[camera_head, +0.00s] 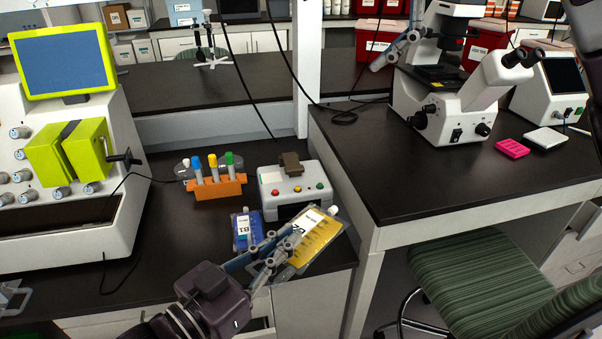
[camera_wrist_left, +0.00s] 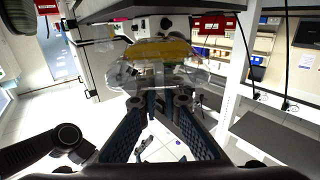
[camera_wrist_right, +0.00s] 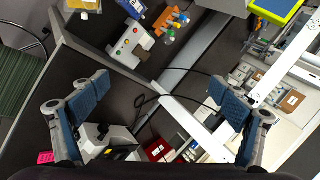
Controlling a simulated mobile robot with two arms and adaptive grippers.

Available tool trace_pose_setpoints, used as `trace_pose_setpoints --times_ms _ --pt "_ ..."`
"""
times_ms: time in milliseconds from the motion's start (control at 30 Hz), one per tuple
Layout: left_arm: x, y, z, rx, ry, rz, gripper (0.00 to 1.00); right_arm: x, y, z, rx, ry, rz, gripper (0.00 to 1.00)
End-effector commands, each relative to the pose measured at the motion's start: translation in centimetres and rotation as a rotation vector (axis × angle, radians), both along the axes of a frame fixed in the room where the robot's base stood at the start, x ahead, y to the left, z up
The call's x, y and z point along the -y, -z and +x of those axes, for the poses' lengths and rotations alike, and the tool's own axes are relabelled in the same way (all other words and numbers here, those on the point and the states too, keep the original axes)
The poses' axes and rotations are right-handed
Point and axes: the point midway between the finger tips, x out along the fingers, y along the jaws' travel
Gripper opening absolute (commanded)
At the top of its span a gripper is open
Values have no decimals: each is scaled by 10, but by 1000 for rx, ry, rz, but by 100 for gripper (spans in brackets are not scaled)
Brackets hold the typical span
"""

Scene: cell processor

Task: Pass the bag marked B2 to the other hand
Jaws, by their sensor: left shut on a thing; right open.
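The bag marked B2 (camera_head: 318,243) is clear with yellow contents and a white label. My left gripper (camera_head: 283,252) is shut on its lower left edge and holds it tilted at the front of the left bench. In the left wrist view, the bag (camera_wrist_left: 165,50) extends beyond the fingertips (camera_wrist_left: 165,103). A corner of what looks like the same bag (camera_wrist_right: 84,5) shows at the top of the right wrist view. My right gripper (camera_wrist_right: 163,100) is open and empty, with its fingers wide apart.
A blue bag marked B1 (camera_head: 246,229) is beside B2. Behind are a white device with coloured buttons (camera_head: 296,184) and an orange tube rack (camera_head: 216,187). A microscope (camera_head: 458,100) stands on the right bench (camera_head: 400,180), whose near left part is clear.

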Motion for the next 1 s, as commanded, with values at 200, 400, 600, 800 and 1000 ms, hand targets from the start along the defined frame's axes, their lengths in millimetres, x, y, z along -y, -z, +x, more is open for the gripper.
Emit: trace_pose_setpoints --times_ms 200,400,600,800,1000 --pt "0 -1 0 2 0 -1 0 -48 112 -32 -311 5 -190 91" --pt "0 -1 0 2 0 -1 0 -60 179 -62 -505 52 -333 91" --pt "0 -1 0 2 0 -1 0 -61 204 -74 -576 79 -391 91" --pt "0 -1 0 2 0 -1 0 -60 227 -75 -580 81 -396 91" --pt "0 -1 0 2 0 -1 0 -60 266 -75 -580 81 -395 91"
